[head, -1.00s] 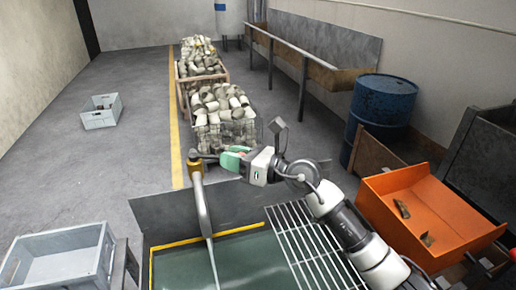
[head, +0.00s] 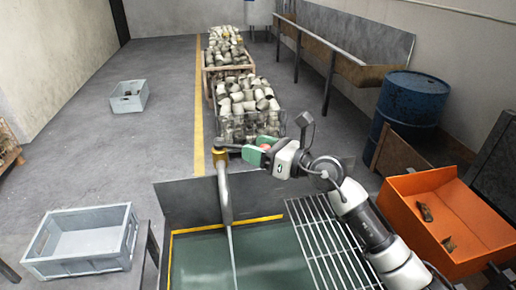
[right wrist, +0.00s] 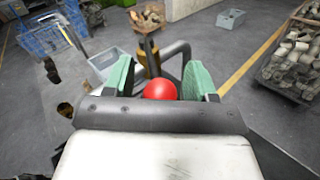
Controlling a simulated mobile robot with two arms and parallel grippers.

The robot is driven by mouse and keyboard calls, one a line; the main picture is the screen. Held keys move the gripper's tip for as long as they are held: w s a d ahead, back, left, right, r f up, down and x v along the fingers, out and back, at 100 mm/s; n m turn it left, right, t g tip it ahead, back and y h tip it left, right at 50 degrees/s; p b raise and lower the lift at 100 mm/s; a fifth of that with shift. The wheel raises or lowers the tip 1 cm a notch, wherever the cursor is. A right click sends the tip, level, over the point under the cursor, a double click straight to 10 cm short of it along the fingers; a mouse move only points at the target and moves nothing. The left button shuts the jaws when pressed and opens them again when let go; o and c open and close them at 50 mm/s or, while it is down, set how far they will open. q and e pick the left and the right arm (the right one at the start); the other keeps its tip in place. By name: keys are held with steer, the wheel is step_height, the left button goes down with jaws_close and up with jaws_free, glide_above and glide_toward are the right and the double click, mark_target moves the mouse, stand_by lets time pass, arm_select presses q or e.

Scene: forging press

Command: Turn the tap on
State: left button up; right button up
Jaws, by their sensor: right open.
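The tap (head: 224,190) has a brass-coloured body and a grey curved spout over the green basin (head: 275,258). A thin pale stream runs down from the spout. A red ball knob (right wrist: 160,90) shows in the right wrist view between the green fingers of my right gripper (right wrist: 158,76), close to its palm. The gripper is open, with gaps beside the knob. In the head view my right gripper (head: 259,149) is just right of the tap's top, and a bit of red shows between its fingers. My left gripper is not in view.
A metal grate (head: 322,240) covers the basin's right part. An orange tray (head: 408,190) stands at the right, with a blue drum (head: 408,105) behind. A grey crate (head: 82,262) is at the left. Bins of pale parts (head: 244,105) stand beyond the tap.

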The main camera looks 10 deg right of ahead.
steer(key=b+v, duration=0.4)
steer(key=v, duration=0.6)
steer(key=shift+s+d, duration=0.25)
steer(key=shift+d, duration=0.05)
